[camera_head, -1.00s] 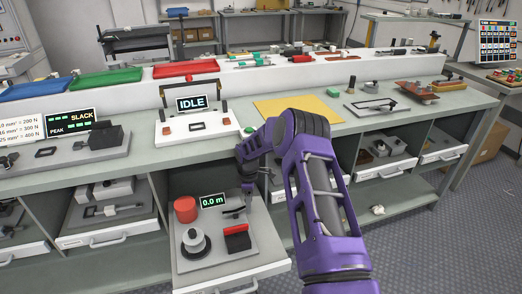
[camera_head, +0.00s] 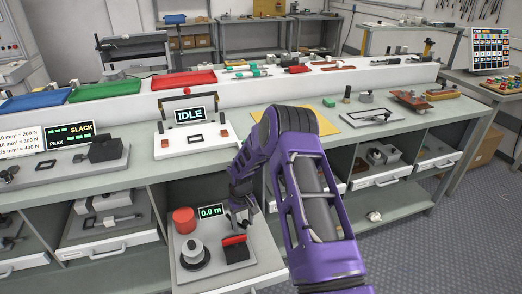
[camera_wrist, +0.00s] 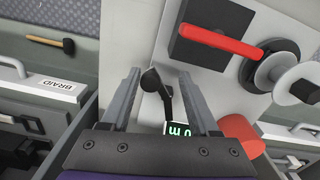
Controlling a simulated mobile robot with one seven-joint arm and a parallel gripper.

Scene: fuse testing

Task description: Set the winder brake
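The winder panel (camera_head: 208,263) lies in a pulled-out drawer under the bench. It carries a red cylinder (camera_head: 184,220), a grey spool on a black disc (camera_head: 193,252), a black block (camera_head: 237,253) with a red bar (camera_head: 234,240) and a "0.0 m" display (camera_head: 210,211). In the wrist view a small black lever with a rounded knob (camera_wrist: 152,80) stands beside the display (camera_wrist: 179,130). My gripper (camera_wrist: 159,73) is open over it, one finger on each side, with gaps showing. The red bar (camera_wrist: 218,40) is just beyond the fingertips. Which part is the brake is not labelled.
The bench top (camera_head: 262,133) is above the drawer, with an "IDLE" device (camera_head: 192,137) and a yellow mat (camera_head: 366,118). Neighbouring drawers hold other tools. A drawer front labelled "BRAID" (camera_wrist: 58,88) is left in the wrist view. Grey floor (camera_head: 440,215) is clear at right.

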